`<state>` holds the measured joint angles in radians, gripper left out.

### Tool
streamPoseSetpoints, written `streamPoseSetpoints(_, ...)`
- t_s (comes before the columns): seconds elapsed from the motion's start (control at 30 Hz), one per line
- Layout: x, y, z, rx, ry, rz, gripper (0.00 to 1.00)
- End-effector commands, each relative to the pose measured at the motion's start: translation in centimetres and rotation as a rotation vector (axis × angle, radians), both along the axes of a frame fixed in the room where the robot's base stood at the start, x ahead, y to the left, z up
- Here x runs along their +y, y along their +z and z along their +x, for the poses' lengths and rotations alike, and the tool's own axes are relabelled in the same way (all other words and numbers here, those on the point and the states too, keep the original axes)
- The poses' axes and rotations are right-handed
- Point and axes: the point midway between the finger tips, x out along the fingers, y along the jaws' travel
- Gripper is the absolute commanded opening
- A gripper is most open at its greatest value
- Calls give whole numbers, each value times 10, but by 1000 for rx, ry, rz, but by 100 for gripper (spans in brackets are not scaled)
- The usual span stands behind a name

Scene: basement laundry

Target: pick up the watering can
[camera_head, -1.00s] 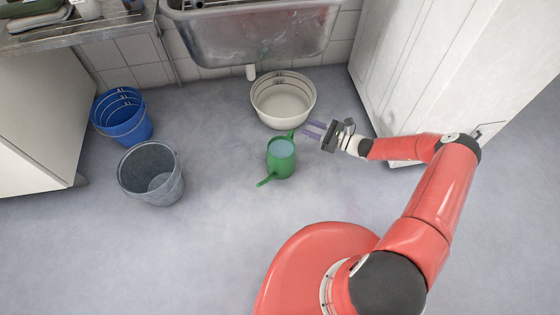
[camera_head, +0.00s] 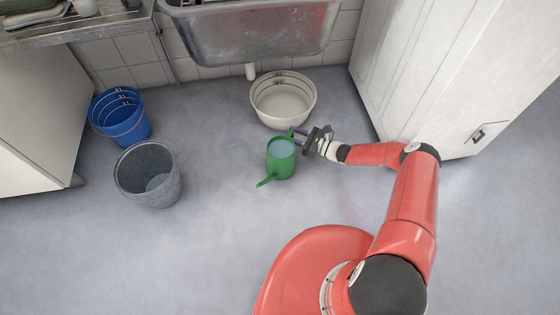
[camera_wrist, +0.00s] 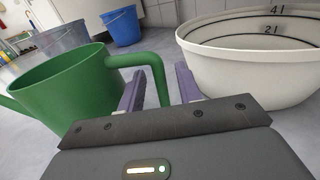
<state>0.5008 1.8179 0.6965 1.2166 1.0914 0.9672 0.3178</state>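The green watering can (camera_head: 281,160) stands upright on the floor, its spout toward the lower left and its handle toward my gripper. My gripper (camera_head: 297,134) is at the can's upper right side, its fingers reaching the handle. In the wrist view the can (camera_wrist: 65,92) fills the left, and its curved handle (camera_wrist: 155,70) comes between the two purple fingers of my gripper (camera_wrist: 161,78). The fingers are apart, with a gap to the right of the handle. Whether the left finger touches the handle I cannot tell.
A white basin (camera_head: 283,103) stands just behind the can, close to my right finger in the wrist view. A white cabinet (camera_head: 415,70) is at right. The floor in front is free.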

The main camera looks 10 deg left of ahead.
Motion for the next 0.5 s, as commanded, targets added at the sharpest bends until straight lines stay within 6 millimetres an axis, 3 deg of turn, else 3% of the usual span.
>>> streamPoseSetpoints(0.33, 8, 0, 3, 0, 0, 0, 35)
streamPoseSetpoints(0.5, 8, 0, 3, 0, 0, 0, 12)
